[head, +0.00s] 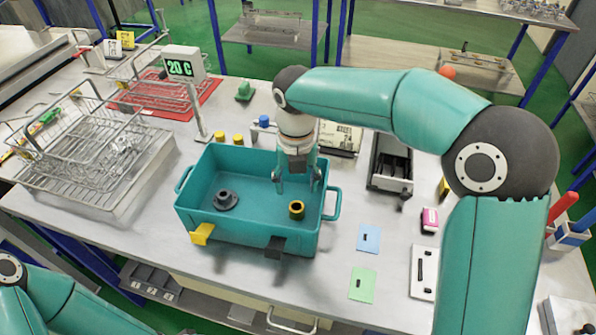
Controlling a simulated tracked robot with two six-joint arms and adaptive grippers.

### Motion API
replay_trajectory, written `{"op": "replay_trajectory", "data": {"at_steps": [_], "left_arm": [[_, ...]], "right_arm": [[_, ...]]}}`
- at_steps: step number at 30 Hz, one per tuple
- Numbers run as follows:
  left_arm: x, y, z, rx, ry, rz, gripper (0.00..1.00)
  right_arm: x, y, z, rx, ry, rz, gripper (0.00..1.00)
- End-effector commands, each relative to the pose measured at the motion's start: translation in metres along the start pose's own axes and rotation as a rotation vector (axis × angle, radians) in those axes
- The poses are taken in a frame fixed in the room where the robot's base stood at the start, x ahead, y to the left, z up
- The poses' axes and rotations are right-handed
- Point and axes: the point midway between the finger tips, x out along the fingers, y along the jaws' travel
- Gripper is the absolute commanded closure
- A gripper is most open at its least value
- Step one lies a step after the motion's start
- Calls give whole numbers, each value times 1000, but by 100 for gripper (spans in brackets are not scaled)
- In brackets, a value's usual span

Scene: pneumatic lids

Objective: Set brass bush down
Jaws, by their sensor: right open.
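The brass bush (296,210) is a small gold ring with a dark bore. It stands upright on the floor of the teal crate (247,243), towards the right side. My right gripper (298,186) points down into the crate with its fingers apart. It is just above and behind the brass bush, with a gap seeming to show between them. Exact contact cannot be told. A grey flanged part (225,199) sits in the crate's left half. My left arm shows only at the lower left edge, and its gripper is out of view.
A wire basket (85,150) with metal parts stands at left. A display post reading 20 C (180,66) stands behind the crate. A black tray (391,160) is at right. Blue (368,238) and green (361,284) cards lie on the clear table front.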

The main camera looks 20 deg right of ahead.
Motion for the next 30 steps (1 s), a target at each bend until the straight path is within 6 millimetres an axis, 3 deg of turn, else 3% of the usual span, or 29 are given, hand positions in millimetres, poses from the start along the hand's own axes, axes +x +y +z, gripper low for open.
{"op": "replay_trajectory", "data": {"at_steps": [3, 9, 30], "left_arm": [[0, 0, 0, 0, 0, 0, 60], [0, 0, 0, 0, 0, 0, 60], [0, 0, 0, 0, 0, 0, 60]], "right_arm": [[-19, 0, 1, 1, -2, 1, 39], [-33, 0, 0, -1, 0, -1, 39], [-34, 3, 0, -6, 1, -1, 39]]}}
